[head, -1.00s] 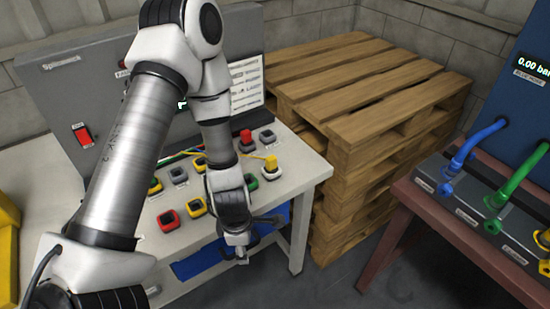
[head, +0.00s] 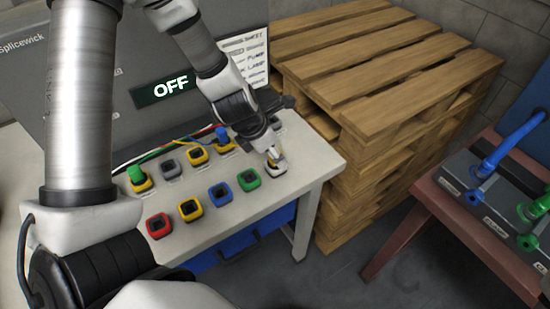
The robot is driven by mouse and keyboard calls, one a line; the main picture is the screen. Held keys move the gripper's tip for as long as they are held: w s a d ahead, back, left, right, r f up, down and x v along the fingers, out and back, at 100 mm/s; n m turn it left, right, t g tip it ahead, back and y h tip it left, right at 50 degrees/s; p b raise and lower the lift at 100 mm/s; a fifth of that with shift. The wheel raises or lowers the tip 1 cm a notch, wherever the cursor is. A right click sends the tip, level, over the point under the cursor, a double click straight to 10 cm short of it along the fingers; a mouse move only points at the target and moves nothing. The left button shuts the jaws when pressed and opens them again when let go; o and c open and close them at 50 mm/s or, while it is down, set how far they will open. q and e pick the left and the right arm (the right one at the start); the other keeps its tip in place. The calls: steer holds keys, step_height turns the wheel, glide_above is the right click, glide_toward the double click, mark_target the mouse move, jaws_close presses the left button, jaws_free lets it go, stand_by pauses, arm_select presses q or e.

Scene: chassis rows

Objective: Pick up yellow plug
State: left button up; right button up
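My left gripper (head: 272,155) points down at the right end of the socket rows on the grey-white table. Its fingertips are right at a pale-rimmed socket (head: 276,169), where the yellow plug stood in the earlier view. The yellow plug is hidden or too small to make out between the fingers, so I cannot tell whether they are shut on it. My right gripper is not in view.
A blue plug (head: 222,138) and a green plug (head: 136,174) stand in yellow-rimmed sockets left of the gripper. Behind is a grey panel with an OFF display (head: 163,88). Stacked pallets (head: 390,60) stand right of the table (head: 313,165). A hose bench (head: 465,225) is farther right.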

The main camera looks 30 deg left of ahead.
arm_select(q)
steer(key=w+f, duration=0.1)
steer(key=f, duration=0.1)
steer(key=shift+w+a+f, duration=0.15)
steer(key=shift+w+f, duration=0.25)
steer(key=shift+s+r, duration=0.25)
steer(key=shift+r, duration=0.15)
steer(key=shift+s+d+r, duration=0.1)
steer(key=shift+s+d, duration=0.05)
steer(key=shift+d, duration=0.05)
steer(key=c, duration=0.5)
jaws_close()
